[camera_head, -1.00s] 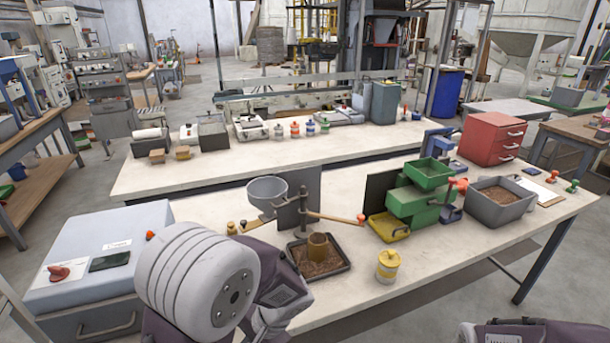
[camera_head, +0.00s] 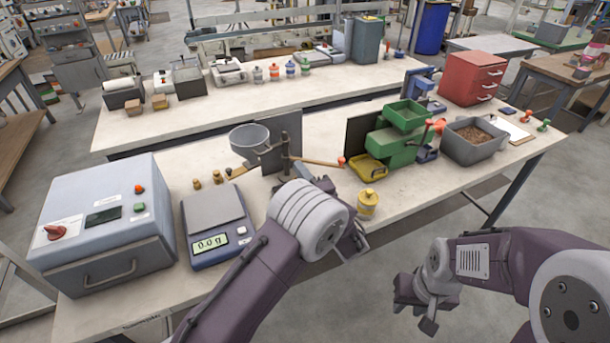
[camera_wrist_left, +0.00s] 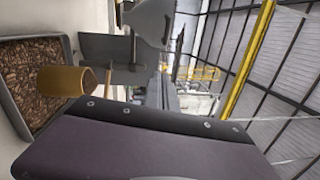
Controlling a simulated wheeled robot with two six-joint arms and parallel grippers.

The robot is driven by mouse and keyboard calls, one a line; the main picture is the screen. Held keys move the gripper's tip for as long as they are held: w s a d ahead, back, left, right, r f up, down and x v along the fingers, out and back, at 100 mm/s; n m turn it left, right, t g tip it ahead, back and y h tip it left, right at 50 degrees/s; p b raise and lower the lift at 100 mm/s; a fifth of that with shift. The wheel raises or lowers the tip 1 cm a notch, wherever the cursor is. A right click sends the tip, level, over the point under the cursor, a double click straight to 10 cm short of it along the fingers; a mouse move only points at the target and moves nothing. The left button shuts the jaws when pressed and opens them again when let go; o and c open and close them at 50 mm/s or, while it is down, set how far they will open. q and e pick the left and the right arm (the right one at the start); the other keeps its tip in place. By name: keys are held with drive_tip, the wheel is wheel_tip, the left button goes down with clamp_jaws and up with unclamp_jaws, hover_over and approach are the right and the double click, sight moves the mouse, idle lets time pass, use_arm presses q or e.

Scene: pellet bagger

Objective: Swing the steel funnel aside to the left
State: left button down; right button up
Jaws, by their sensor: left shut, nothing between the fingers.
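The steel funnel (camera_head: 249,138) is a grey bowl on the left side of a dark upright post (camera_head: 285,155). A wooden lever with an orange-red knob (camera_head: 341,160) reaches out from the post to the right. The left wrist view shows a grey funnel-like shape (camera_wrist_left: 150,20) at the top. My left gripper (camera_head: 357,241) is shut and empty, in front of and below the lever, apart from the funnel; my wrist partly hides it. My right gripper (camera_head: 430,318) hangs off the front of the table; its jaws are unclear.
A pellet tray (camera_wrist_left: 35,95) and brass tube (camera_wrist_left: 62,81) show in the left wrist view. A scale (camera_head: 213,225) and a grey-blue box (camera_head: 105,220) stand left. A yellow jar (camera_head: 368,203), green machine (camera_head: 395,140) and grey bin (camera_head: 475,143) stand right.

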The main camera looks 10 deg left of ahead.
sight(261, 148)
use_arm(q)
drive_tip(key=w+a+r+p, duration=0.1)
drive_tip(key=w+a+p, duration=0.1)
drive_tip(key=a, duration=0.4)
drive_tip(key=shift+w+a, duration=0.15)
drive_tip(key=shift+w, duration=0.6)
drive_tip(key=a+b, duration=0.3)
drive_tip(key=b, duration=0.1)
drive_tip(key=shift+s+a+f, duration=0.1)
drive_tip(key=shift+a+f, duration=0.2)
drive_tip(key=shift+a+r, duration=0.15)
drive_tip(key=shift+a, duration=0.25)
drive_tip(key=shift+a+r, duration=0.1)
drive_tip(key=shift+r, duration=0.05)
